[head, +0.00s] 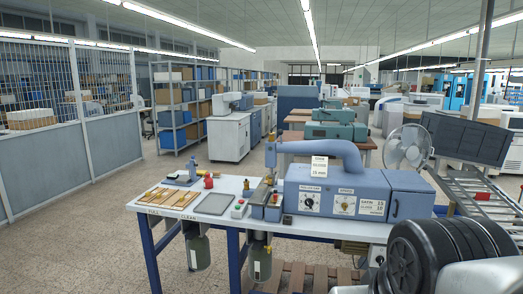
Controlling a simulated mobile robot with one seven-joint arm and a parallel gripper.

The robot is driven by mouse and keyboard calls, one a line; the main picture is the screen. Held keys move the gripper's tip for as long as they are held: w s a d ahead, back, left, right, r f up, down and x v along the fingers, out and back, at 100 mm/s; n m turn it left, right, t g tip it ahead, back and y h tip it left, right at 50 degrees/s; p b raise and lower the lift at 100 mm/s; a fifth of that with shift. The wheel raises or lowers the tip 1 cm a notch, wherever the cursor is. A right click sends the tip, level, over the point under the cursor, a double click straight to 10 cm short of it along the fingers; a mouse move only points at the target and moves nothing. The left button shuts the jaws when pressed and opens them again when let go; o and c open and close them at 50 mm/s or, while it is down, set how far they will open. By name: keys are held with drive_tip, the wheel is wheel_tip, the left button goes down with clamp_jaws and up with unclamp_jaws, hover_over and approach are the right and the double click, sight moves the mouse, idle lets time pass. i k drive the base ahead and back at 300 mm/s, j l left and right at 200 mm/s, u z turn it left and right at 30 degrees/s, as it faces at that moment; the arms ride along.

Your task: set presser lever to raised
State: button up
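A blue-grey stamping machine (335,190) stands on the white-topped table (222,213), with a curved arm (325,148) reaching left over its narrow head (270,180). Small upright parts, with a reddish one (268,181) among them, sit at this head. I cannot tell which of them is the presser lever, nor whether it is raised or lowered. The machine's front carries dials (311,201) and white labels. My gripper is not in view; light and black ribbed parts at the lower right seem to belong to my arm.
On the table lie wooden trays (168,198), a grey plate (214,204) and a small red object (208,182). A fan (407,148) and a roller conveyor (485,200) stand at the right. Open floor (100,250) lies left of the table.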

sight(280, 132)
drive_tip(key=i, duration=0.25)
drive_tip(key=i+z, duration=0.2)
drive_tip(key=i, duration=0.2)
drive_tip(key=i+j+z, duration=0.25)
drive_tip(key=i, duration=0.2)
drive_tip(key=i+z, duration=0.2)
drive_tip(key=i, duration=0.2)
drive_tip(key=i+j+z, duration=0.25)
drive_tip(key=i+j, duration=0.05)
drive_tip(key=i, duration=0.1)
